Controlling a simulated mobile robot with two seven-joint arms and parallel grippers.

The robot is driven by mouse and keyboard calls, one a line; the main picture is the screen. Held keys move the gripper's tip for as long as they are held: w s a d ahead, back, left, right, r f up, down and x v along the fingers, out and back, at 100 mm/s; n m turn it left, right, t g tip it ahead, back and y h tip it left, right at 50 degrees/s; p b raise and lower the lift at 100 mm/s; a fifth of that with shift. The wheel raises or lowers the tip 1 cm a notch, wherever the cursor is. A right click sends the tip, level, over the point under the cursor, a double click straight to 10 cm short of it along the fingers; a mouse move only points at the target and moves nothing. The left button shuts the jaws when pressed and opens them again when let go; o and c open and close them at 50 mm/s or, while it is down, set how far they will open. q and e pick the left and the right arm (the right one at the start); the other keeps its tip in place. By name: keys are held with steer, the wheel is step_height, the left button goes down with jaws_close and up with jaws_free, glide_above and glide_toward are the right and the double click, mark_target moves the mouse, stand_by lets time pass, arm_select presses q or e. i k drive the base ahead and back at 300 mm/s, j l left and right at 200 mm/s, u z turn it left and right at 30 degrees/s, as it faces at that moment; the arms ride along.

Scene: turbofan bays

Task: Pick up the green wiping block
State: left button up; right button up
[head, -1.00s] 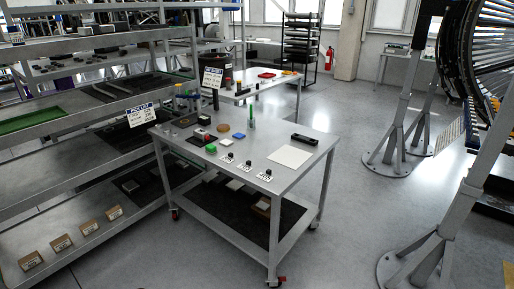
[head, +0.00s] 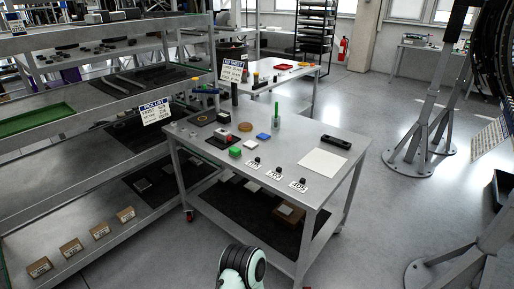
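A small green block (head: 235,152) lies on the top of the grey wheeled table (head: 230,178), near its front left part. It sits just in front of a dark tray with a red item (head: 228,137) and to the left of a blue block (head: 263,136). Nothing covers the green block. Neither of my grippers shows. Only a rounded black and pale part of one of my arms shows at the bottom edge, well short of the table.
Small dark pieces with labels (head: 277,174) stand along the table's front edge. A white sheet (head: 323,162) and a black item (head: 336,142) lie to the right. A green-topped bottle (head: 276,121) stands behind.

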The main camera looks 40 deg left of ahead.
mark_target(235, 152)
steer(key=j+z, duration=0.25)
steer(key=j, duration=0.25)
steer(key=j+z, duration=0.3)
steer(key=j, duration=0.25)
steer(key=j+z, duration=0.1)
steer(key=j, duration=0.45)
steer(key=k+j+z, duration=0.1)
steer(key=j, duration=0.95)
steer(key=k+j+z, duration=0.15)
steer(key=j, duration=0.4)
